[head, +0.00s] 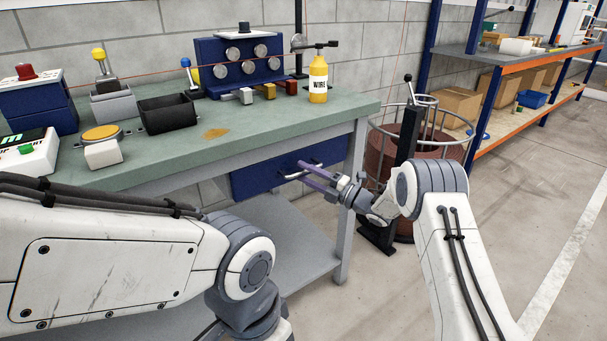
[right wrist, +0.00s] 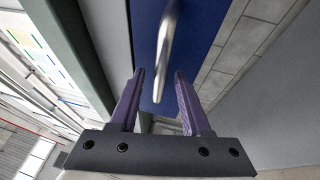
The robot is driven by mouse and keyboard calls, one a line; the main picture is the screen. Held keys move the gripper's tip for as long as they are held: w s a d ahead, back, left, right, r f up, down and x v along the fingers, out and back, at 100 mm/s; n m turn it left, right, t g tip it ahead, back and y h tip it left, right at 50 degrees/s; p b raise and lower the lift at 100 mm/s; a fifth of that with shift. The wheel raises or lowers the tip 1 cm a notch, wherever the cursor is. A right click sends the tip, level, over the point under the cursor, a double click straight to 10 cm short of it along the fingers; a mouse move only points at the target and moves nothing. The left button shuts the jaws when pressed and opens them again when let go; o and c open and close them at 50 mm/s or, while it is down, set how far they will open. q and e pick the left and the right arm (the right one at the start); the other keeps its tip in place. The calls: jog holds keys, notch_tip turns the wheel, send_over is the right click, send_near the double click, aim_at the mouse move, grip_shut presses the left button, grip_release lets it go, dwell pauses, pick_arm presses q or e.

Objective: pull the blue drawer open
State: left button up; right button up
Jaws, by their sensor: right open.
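The blue drawer (head: 256,181) sits under the green-topped workbench, and its front looks closed in the head view. Its silver bar handle (head: 291,177) runs across the front. My right gripper (head: 303,170) is at the handle with its purple fingers open. The fingers are apart and do not clamp the bar. My left arm shows at the lower left, but its gripper is outside the picture.
The workbench (head: 190,155) carries a yellow bottle (head: 318,78), a blue block with round knobs, bins and a white device. A reel in a wire cage with a black lever post (head: 405,140) stands right of the bench. The floor (head: 545,190) at right is clear.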

jog(key=shift+w+a+r, duration=0.1)
jog(key=shift+w+a, duration=0.2)
jog(key=shift+a, duration=0.2)
grip_shut()
dwell(1.2)
